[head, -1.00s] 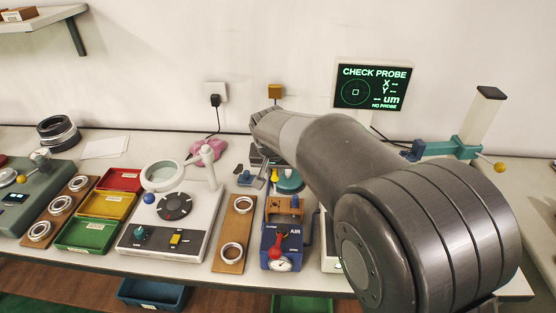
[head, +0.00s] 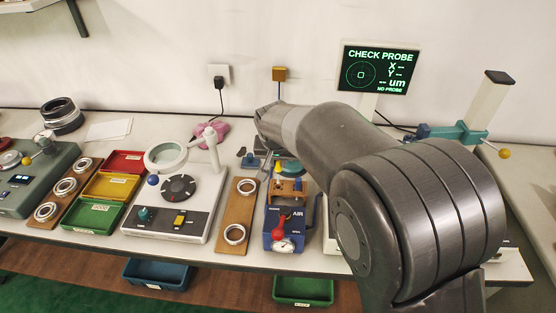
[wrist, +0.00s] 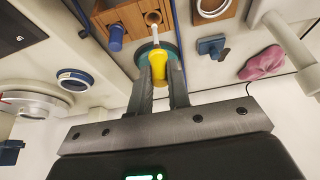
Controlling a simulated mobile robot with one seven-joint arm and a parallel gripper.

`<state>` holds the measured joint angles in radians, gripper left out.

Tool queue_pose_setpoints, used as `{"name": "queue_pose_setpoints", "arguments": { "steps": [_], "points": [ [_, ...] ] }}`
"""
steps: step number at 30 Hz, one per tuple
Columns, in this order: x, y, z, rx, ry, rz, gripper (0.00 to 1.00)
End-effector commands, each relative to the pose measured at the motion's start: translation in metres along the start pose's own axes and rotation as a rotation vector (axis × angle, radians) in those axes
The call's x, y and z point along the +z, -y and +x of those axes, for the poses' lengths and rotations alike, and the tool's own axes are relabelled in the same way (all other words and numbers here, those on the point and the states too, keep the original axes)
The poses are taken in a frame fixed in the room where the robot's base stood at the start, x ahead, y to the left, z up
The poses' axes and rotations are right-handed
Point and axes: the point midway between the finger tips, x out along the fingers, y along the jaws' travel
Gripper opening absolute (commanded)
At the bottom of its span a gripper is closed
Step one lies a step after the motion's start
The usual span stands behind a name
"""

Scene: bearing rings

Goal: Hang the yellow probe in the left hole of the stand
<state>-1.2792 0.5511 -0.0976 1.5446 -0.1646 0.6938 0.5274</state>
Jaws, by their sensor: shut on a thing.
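In the wrist view the yellow probe (wrist: 160,70) is between the two fingers of my gripper (wrist: 163,84), which is shut on it. Its pale thin tip points away from my gripper, toward the wooden stand (wrist: 121,17). The stand has a round hole (wrist: 152,17) that looks empty, and a blue probe (wrist: 116,38) sits at its other side. In the head view the wooden stand (head: 288,187) is on top of the blue air gauge. My gripper (head: 268,122) is mostly hidden there behind my arm.
A teal round base (wrist: 172,50) lies behind the probe. The blue air gauge (head: 283,225) stands beside a wooden board with rings (head: 237,212). A magnifier device (head: 170,205) is further left. The screen (head: 375,70) reads CHECK PROBE and NO PROBE. A pink lump (head: 211,133) lies at the back.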

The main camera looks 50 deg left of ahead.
Motion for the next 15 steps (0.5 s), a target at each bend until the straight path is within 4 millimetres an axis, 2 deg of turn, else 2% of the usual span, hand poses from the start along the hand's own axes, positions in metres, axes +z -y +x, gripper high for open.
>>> {"name": "queue_pose_setpoints", "arguments": {
  "steps": [15],
  "points": [
    [0.0021, -0.0001, 0.0053, 0.000, 0.000, 0.000, 0.00]
  ]
}}
